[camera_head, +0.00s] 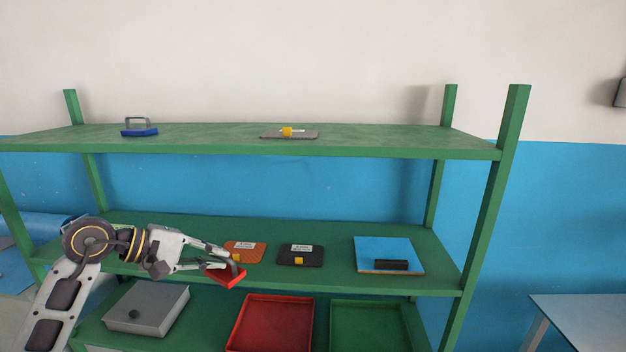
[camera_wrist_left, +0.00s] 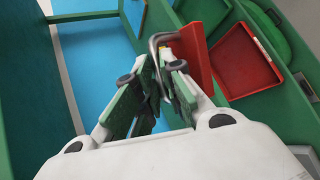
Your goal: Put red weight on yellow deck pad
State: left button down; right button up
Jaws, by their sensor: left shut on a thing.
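My left gripper (camera_head: 231,259) is shut on the handle of the red weight (camera_head: 227,276) and holds it in front of the middle shelf. In the left wrist view the red weight (camera_wrist_left: 196,57) and its grey handle (camera_wrist_left: 157,43) show at the fingertips. An orange pad (camera_head: 247,246) with a white label and a small yellow piece lies on the middle shelf just behind the gripper, partly hidden. I see no plainly yellow pad. My right gripper is not in view.
The middle shelf also holds a black pad (camera_head: 301,256) and a blue board (camera_head: 385,249) with a black roller. A blue weight (camera_head: 139,132) and a grey pad (camera_head: 275,135) lie on the top shelf. Below are a grey case (camera_head: 150,305), red tray (camera_head: 237,334) and green tray (camera_head: 367,304).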

pick_arm(q)
jog(key=s+f, duration=0.3)
jog(key=f, duration=0.5)
jog(key=s+f, duration=0.3)
jog(key=f, duration=0.5)
jog(key=shift+f, duration=0.25)
jog(key=shift+d, duration=0.1)
dwell(0.4)
dwell(0.4)
dwell(1.1)
dwell(2.4)
